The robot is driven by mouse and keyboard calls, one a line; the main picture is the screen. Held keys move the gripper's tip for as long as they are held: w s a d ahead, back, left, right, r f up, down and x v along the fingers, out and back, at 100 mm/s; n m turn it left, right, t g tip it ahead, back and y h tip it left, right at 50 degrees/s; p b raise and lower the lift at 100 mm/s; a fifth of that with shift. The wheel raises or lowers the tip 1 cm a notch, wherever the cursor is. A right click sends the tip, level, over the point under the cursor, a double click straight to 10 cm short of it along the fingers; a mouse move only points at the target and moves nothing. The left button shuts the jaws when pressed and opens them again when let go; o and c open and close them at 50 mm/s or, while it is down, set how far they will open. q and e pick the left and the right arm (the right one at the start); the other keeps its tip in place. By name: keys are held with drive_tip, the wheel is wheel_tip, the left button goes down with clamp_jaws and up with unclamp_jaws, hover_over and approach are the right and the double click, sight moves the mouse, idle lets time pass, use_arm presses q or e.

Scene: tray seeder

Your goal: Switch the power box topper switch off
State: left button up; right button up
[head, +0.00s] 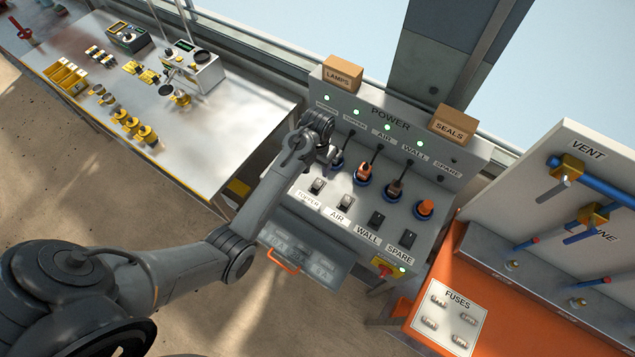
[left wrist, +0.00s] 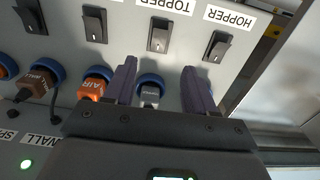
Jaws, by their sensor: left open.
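The power box (head: 455,190) has a sloped panel with a row of black rocker switches. The topper switch (head: 317,186) sits above its TOPPER label in the head view. In the left wrist view, upside down, the topper switch (left wrist: 159,34) lies just beyond my fingertips, beside the hopper switch (left wrist: 217,45). Its rocker position is hard to tell. My left gripper (left wrist: 160,68) is open over the panel. Its fingers appear either side of a grey plug (left wrist: 150,95) in a blue socket; I cannot tell if they touch it. My arm hides the hopper switch in the head view.
Green lamps (head: 357,112) glow above the plugs; the spare lamp (head: 455,160) is dark. The air plug (head: 363,172) and wall plug (head: 394,188) stand right of my gripper. Carton boxes (head: 343,74) sit on top. A workbench (head: 225,125) is left; an orange cabinet (head: 480,270) is right.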

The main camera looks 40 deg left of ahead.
sight(318, 183)
use_arm(q)
wheel_tip(318, 183, down, 9)
drive_tip(key=shift+w+r, duration=0.15)
drive_tip(key=shift+f, duration=0.8)
